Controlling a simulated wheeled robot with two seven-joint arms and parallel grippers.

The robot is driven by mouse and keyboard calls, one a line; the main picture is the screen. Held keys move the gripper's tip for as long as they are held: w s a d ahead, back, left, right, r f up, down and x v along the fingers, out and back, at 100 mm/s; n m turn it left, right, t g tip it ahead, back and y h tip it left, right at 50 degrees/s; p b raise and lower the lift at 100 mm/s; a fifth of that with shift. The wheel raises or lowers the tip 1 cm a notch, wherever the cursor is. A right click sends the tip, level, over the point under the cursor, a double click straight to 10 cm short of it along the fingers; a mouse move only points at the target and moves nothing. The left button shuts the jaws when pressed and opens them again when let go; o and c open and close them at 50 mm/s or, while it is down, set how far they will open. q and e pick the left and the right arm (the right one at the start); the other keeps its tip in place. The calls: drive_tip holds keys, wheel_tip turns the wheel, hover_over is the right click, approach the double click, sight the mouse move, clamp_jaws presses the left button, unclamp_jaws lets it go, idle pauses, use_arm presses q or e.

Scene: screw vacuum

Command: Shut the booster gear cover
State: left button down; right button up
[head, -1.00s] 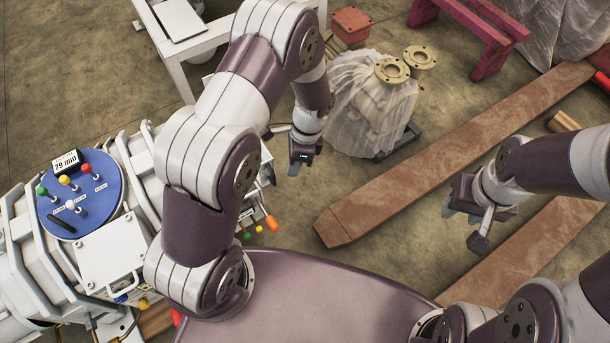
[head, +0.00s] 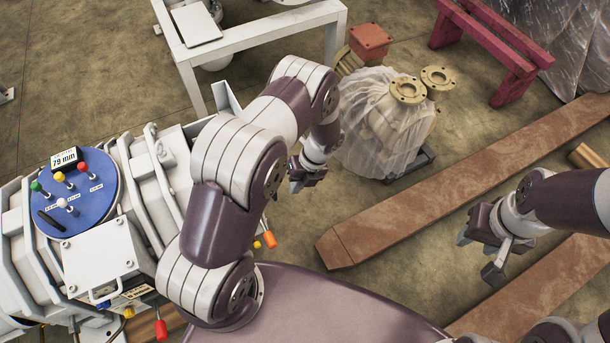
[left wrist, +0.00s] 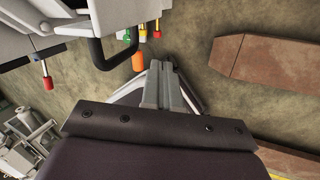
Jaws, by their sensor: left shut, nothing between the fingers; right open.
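The white machine (head: 160,170) fills the left of the head view, with a blue round panel (head: 90,215) on top. A pale square plate with corner bolts and a handle (head: 97,258) sits beside the panel; I cannot tell whether it is the booster gear cover. My left gripper (head: 296,186) is shut and empty, to the right of the machine. In the left wrist view, its fingers (left wrist: 165,88) are together below an orange-tipped handle (left wrist: 138,62) and right of a dark curved handle (left wrist: 104,52). My right gripper (head: 474,254) is open and empty, far right over the floor.
A red-tipped handle (head: 160,329) and a yellow-tipped one stick out of the machine's near side. A plastic-wrapped object (head: 375,135) stands beyond my left gripper. Brown beams (head: 430,190) lie on the floor at right. A white table (head: 270,30) stands at the back.

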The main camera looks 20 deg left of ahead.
use_arm(q)
drive_tip(key=shift+s+a+r, duration=0.25)
drive_tip(key=shift+s+a, duration=0.7)
drive_tip(key=shift+a, duration=0.3)
drive_tip(key=shift+s+a+r+t+h+p, duration=0.25)
drive_tip(key=shift+s+t+h+p, duration=0.05)
drive_tip(key=shift+s+p, duration=0.1)
drive_tip(key=shift+s+a+r+t+h+p, duration=0.45)
drive_tip(key=shift+s+a+t+h+p, duration=0.3)
drive_tip(key=shift+s+t+p, duration=0.1)
drive_tip(key=s+a+f+t+h+b, duration=0.6)
drive_tip(key=s+a+t+h+b, duration=0.1)
drive_tip(key=s+a+t+b, duration=0.1)
drive_tip(key=shift+s+a+f+n+t+h+b, duration=0.35)
drive_tip(key=shift+s+t, duration=0.3)
drive_tip(key=shift+s, duration=0.5)
drive_tip(key=shift+f, duration=0.1)
